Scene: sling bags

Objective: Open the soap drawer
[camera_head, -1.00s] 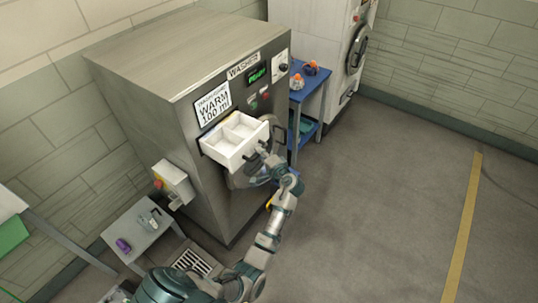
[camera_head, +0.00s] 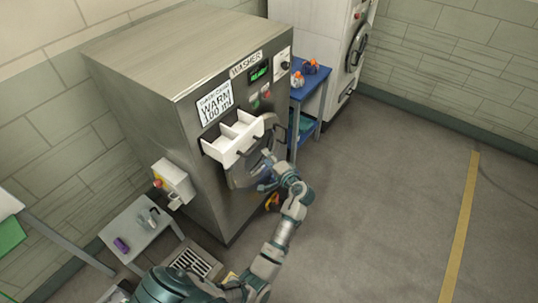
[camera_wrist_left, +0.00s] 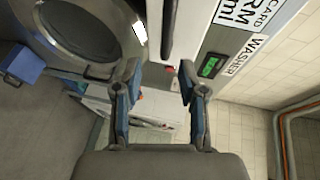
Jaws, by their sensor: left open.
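The white soap drawer (camera_head: 216,151) sticks out of the front of the steel washer (camera_head: 165,105), with its open compartments showing from above. A dark handle is on its front. My left gripper (camera_head: 266,180) is just below and right of the drawer, in front of the round washer door, apart from the drawer handle. In the left wrist view my left gripper (camera_wrist_left: 158,88) has its two fingers spread with nothing between them. A white part of the drawer (camera_wrist_left: 186,25) shows above the fingers there. My right gripper is not in view.
A blue cart (camera_head: 313,82) with orange-capped bottles stands right of the washer. A small grey table (camera_head: 135,232) with a purple item is at lower left. A control box (camera_head: 172,183) juts from the washer's left side. The floor at right (camera_head: 390,200) is clear.

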